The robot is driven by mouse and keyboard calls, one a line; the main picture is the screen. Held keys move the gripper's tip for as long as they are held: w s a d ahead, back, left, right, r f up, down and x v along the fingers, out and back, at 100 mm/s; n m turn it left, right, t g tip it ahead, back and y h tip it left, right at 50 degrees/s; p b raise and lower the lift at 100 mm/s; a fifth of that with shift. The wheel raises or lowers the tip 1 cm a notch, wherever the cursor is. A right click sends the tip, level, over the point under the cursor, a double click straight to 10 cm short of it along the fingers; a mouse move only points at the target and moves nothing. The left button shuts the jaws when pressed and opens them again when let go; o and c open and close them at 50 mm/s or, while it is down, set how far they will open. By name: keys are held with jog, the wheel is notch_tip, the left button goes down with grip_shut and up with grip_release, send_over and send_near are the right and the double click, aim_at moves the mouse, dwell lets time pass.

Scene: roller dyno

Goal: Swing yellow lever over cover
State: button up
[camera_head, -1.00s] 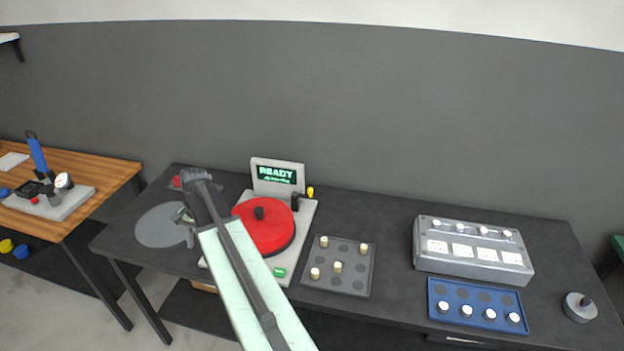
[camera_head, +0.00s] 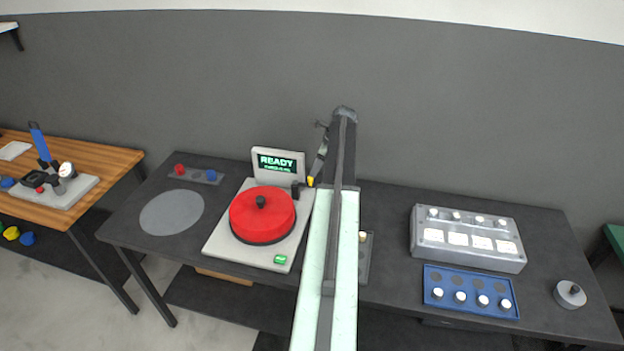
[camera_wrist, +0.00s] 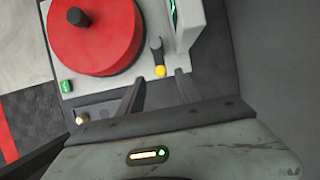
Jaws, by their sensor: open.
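The yellow lever tip (camera_head: 310,181) stands at the right edge of the dyno, beside the red round cover (camera_head: 262,216) and not over it. In the wrist view the yellow tip (camera_wrist: 160,71) sits on a dark lever arm, just ahead of my gripper (camera_wrist: 158,85), roughly between its two fingers. The fingers are apart and hold nothing. The cover (camera_wrist: 95,35) with its black knob is at upper left in the wrist view. In the head view my gripper (camera_head: 319,165) hangs near the lever; whether it touches the lever cannot be told.
The READY screen (camera_head: 277,164) stands behind the cover, close to the lever. A green button (camera_head: 280,260) is at the dyno's front. A grey peg tray (camera_head: 365,258) is partly hidden by my arm. A silver box (camera_head: 468,238) and blue tray (camera_head: 470,292) lie right.

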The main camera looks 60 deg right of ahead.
aim_at(311, 178)
jog(key=b+x, duration=0.3)
jog(key=x, duration=0.2)
jog(key=shift+f+b, duration=0.25)
jog(key=shift+b, duration=0.1)
jog(key=shift+r, duration=0.15)
grip_shut()
dwell(0.7)
